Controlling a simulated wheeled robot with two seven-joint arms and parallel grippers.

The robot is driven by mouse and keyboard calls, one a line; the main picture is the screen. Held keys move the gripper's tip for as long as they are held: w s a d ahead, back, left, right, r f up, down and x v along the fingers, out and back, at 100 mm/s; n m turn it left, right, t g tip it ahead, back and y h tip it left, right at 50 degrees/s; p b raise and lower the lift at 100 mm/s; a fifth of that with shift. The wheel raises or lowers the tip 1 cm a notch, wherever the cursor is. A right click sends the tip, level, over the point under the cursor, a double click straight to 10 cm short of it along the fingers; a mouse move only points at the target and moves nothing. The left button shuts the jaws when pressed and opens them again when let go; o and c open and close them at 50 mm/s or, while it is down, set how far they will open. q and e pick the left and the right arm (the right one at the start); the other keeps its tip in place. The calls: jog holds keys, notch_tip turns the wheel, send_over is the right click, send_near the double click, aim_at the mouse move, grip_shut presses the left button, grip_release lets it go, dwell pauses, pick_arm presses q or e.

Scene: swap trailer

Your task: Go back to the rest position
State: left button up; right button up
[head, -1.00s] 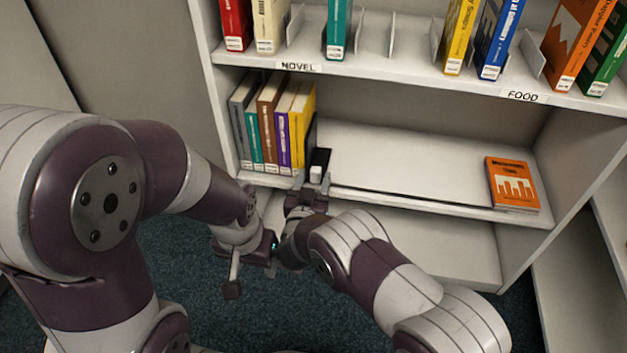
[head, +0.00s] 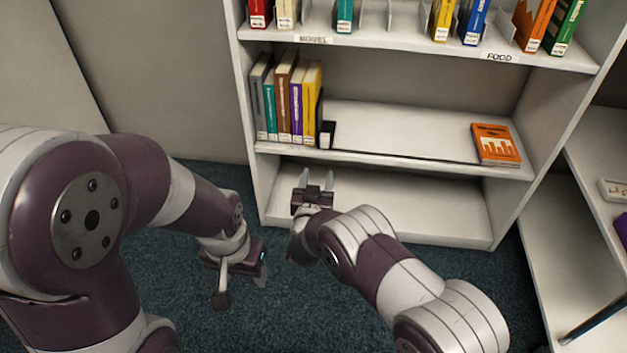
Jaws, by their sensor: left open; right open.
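My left gripper (head: 242,288) is open and empty, low over the carpet at the left of the picture, with its fingers pointing down. My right gripper (head: 317,179) is open and empty. Its fingers point up toward the shelf, in front of the lower shelf and below the row of books. It appears clear of the books, which stand above it on the middle shelf (head: 400,142). Nothing is held by either gripper.
Several books (head: 284,100) stand upright at the left of the middle shelf, beside a black bookend (head: 327,134). An orange book (head: 494,144) lies flat at the right. Another white shelf unit (head: 527,243) stands at the right. Carpet (head: 300,310) is open in front.

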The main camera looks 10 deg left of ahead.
dwell(0.4)
jog(key=s+a+f+n+g+y, duration=0.25)
jog(key=s+f+g, duration=0.3)
jog(key=f, duration=0.45)
jog(key=s+d+r+g+p, duration=0.1)
jog(key=s+d+g+p, duration=0.1)
jog(key=s+d+g, duration=0.15)
jog(key=s+d+r+g+h+p, duration=0.2)
jog(key=s+d+r+g+p, duration=0.7)
jog(key=s+d+r, duration=1.25)
jog(key=d+r+m+t+p, duration=0.25)
jog(key=d+r+p, duration=0.3)
jog(key=r, duration=0.45)
notch_tip(320, 180, up, 35)
jog(key=g+p, duration=0.1)
jog(key=p, duration=3.3)
jog(key=shift+p, duration=0.4)
